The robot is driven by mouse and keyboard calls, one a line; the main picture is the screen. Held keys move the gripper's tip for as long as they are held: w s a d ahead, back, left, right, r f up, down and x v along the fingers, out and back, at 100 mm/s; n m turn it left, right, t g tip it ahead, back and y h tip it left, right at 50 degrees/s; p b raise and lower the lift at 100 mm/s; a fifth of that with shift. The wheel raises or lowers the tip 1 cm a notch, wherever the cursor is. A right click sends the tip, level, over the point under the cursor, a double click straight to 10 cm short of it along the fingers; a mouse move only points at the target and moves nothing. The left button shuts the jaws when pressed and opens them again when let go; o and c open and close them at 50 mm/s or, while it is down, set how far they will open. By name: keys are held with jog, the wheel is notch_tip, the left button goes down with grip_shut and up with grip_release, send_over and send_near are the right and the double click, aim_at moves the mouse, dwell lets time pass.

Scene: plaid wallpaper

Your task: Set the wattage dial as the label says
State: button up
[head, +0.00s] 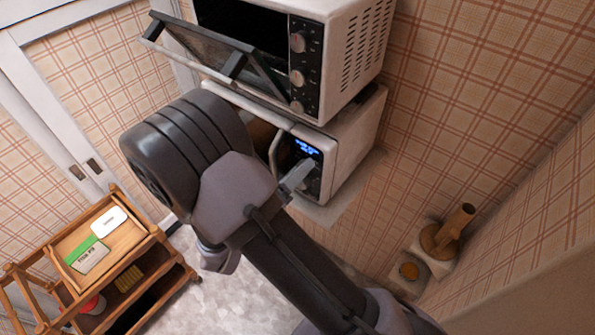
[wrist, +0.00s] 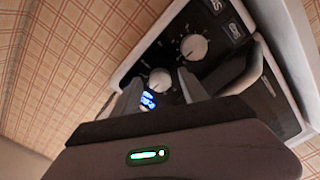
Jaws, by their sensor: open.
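The microwave (head: 352,140) has a dark control panel with a lit blue display (head: 307,149). In the wrist view the panel shows two pale round dials: one dial (wrist: 160,81) beside the blue display (wrist: 148,100), and another dial (wrist: 194,47) farther up. I cannot tell which is the wattage dial; their markings are too small to read. My gripper (wrist: 160,88) is open in front of the panel, with the dial by the display between its fingertips in the picture. Contact is unclear. In the head view, my gripper (head: 299,176) hides the panel's lower part. A green-and-white packet (head: 88,256) carries print I cannot read.
A toaster oven (head: 340,50) with several knobs stands above the microwave, its door (head: 215,55) hanging open near my arm. A wooden cart (head: 150,238) at lower left holds the packet and a white item (head: 109,221). A brown object (head: 447,230) stands at right.

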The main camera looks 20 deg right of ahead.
grip_shut()
jog(key=shift+n, duration=0.3)
jog(key=shift+n+p, duration=0.4)
jog(key=shift+n, duration=3.7)
grip_release()
